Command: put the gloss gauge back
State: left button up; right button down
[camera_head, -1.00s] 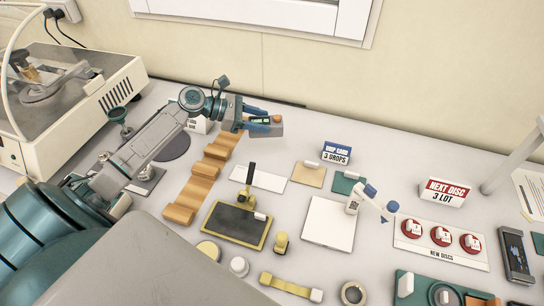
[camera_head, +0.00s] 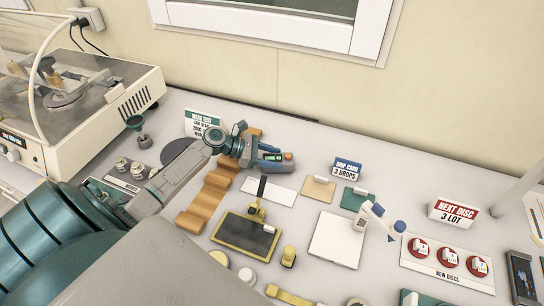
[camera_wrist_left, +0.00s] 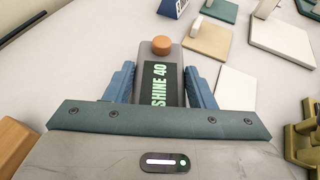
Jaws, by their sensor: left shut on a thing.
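The gloss gauge (camera_head: 287,164) is a dark grey block with an orange round button and a lit display. In the left wrist view the gauge (camera_wrist_left: 162,68) reads "SHINE 40" and points away from the wrist. My left gripper (camera_head: 270,156) is shut on it, with a blue finger on each side. It is over the back of the table, right of the far part of the wavy wooden rack (camera_head: 206,203) and beyond the white plate (camera_head: 268,190). Whether the gauge touches the table is unclear. My right gripper is not in view.
The "DROP CARD" sign (camera_head: 346,169) stands right of the gauge, near a tan card (camera_head: 318,189) and a green card (camera_head: 354,199). A black pad (camera_head: 244,235) in a yellow frame lies in front. The table strip along the back wall is clear.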

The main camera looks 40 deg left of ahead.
pick_arm(q)
jog(key=o, duration=1.2)
jog(key=shift+f, duration=0.1)
jog(key=shift+o, duration=0.5)
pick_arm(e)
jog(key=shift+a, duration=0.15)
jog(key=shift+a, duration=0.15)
pick_arm(q)
jog(key=shift+s+a, duration=0.15)
jog(key=b+v, duration=0.3)
jog(key=v, duration=0.7)
jog(key=shift+s+a+r+b, duration=0.35)
jog(key=shift+s+a+r, duration=0.05)
jog(key=shift+a+r, duration=0.1)
jog(key=shift+a, duration=0.1)
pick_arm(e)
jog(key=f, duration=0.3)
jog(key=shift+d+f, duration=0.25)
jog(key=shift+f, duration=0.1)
pick_arm(q)
jog(key=shift+r, duration=0.15)
